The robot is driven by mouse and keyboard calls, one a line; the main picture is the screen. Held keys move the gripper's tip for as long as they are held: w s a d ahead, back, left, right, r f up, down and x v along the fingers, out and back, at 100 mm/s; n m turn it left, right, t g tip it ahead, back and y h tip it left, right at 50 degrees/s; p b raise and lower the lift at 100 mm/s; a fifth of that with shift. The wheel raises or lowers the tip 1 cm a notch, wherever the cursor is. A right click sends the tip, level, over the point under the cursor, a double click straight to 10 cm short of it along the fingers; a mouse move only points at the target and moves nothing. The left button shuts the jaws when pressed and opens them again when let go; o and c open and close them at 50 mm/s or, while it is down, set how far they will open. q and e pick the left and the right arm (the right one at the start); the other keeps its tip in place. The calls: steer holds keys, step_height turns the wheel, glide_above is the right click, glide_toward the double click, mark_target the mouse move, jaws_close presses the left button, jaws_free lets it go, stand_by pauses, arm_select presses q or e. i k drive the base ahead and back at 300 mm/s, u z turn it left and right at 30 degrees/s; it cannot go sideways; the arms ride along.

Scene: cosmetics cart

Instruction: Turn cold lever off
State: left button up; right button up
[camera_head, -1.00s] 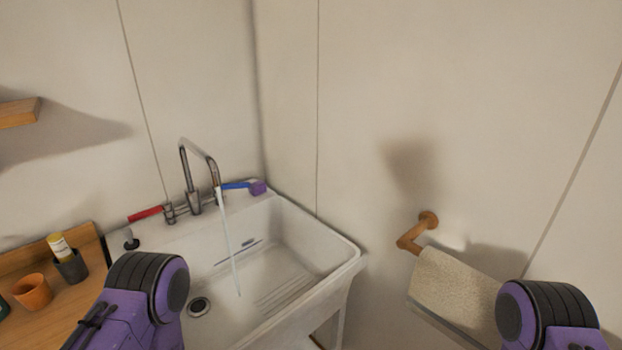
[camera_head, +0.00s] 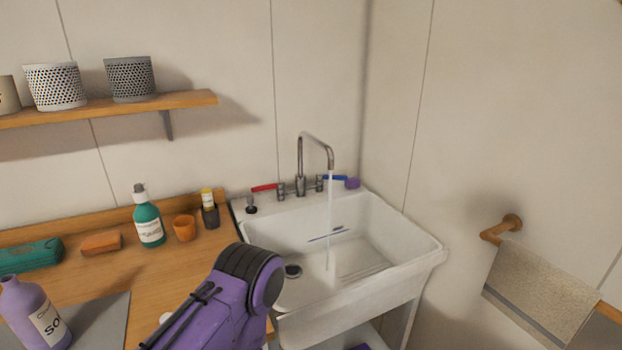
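The cold lever (camera_head: 336,178) is the blue handle on the right side of the faucet (camera_head: 301,168). It points to the right, with a small purple block (camera_head: 352,183) at its far end. A stream of water (camera_head: 330,225) falls from the spout into the white sink (camera_head: 425,243). The red lever (camera_head: 265,187) is on the faucet's left side and points left. A purple and black part of my arm shows at the bottom, in front of the sink's left edge. Neither of my grippers shows in the camera_head view.
A wooden counter (camera_head: 170,270) left of the sink holds a teal bottle (camera_head: 149,225), an orange cup (camera_head: 184,229), a dark cup (camera_head: 210,216) and a purple bottle (camera_head: 35,315). A shelf (camera_head: 190,99) is above. A towel (camera_head: 540,290) hangs on the right wall.

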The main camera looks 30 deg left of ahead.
mark_target(319, 176)
steer(key=u, duration=0.7)
steer(key=i, duration=0.45)
